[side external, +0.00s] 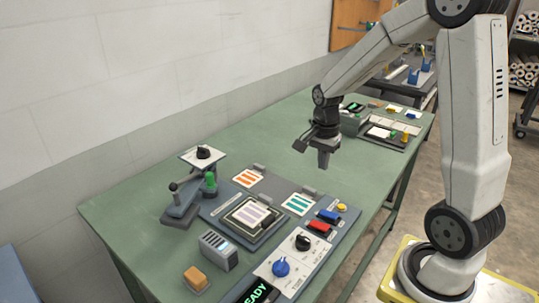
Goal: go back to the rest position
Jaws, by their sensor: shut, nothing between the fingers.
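My gripper (323,160) hangs in the air above the green table (150,205), pointing down, at the far side of the press panel. It is shut and empty, and nothing touches it. The press station (210,212) stands below and to the left, with a square plate holding a striped card (250,214) in its middle. An orange-striped card (248,178) and a teal-striped card (299,204) lie on either side behind that plate.
A lever stand (183,200) with a black knob rises at the left. A control panel (296,262) with a blue knob, a black knob and a READY display is at the front. Red (319,228) and blue buttons lie right. Bare table lies around the gripper.

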